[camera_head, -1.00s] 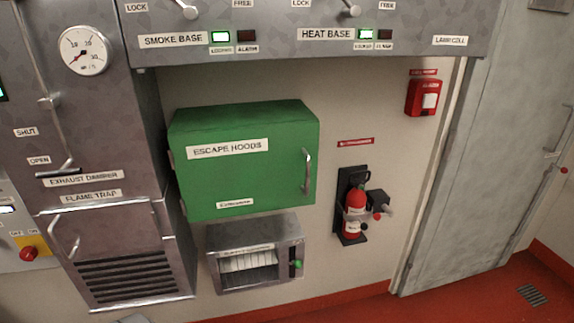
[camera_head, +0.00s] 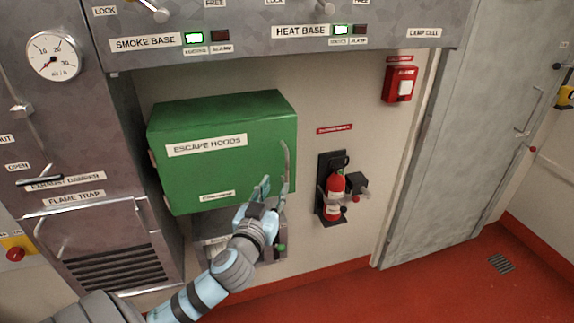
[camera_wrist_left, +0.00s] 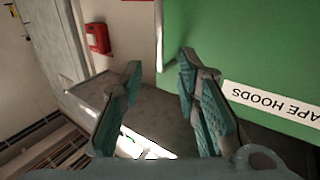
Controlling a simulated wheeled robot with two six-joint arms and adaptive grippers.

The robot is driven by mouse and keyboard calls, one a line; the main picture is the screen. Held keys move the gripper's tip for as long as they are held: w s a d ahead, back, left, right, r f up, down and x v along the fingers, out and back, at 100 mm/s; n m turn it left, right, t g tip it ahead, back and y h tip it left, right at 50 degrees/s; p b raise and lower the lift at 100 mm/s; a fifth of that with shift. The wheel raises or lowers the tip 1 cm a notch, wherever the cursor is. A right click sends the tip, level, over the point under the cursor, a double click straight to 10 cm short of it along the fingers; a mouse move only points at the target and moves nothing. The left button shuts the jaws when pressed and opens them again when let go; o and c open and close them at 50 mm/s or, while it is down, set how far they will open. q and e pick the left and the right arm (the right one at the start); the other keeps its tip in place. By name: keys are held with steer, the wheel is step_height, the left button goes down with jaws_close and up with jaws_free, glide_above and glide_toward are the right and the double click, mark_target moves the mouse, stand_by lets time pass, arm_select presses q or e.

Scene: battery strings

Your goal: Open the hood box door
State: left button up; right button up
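The green hood box (camera_head: 235,170), labelled ESCAPE HOODS, hangs on the wall with its door shut. Its metal handle (camera_head: 285,160) stands upright at the door's right edge. My left gripper (camera_head: 274,188) is open at the lower end of the handle, with one finger on either side of it in the picture. In the left wrist view my gripper (camera_wrist_left: 160,63) is open, and a pale bar, apparently the handle (camera_wrist_left: 158,38), shows between and beyond the fingertips. The green box (camera_wrist_left: 250,45) is on the right there, its label upside down. I cannot tell whether the fingers touch the handle. My right gripper is out of view.
A grey dispenser box (camera_head: 205,247) below the hood box is partly hidden by my left arm. A red extinguisher (camera_head: 335,195) hangs to the right. A grey panel (camera_head: 260,50) overhangs above. Bare wall (camera_head: 305,190) lies between the box and the extinguisher.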

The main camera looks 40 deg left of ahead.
mark_target(287, 167)
arm_select(q)
steer(key=x, duration=1.1)
steer(key=shift+d+p, duration=0.15)
steer(key=shift+p, duration=0.15)
jaws_close()
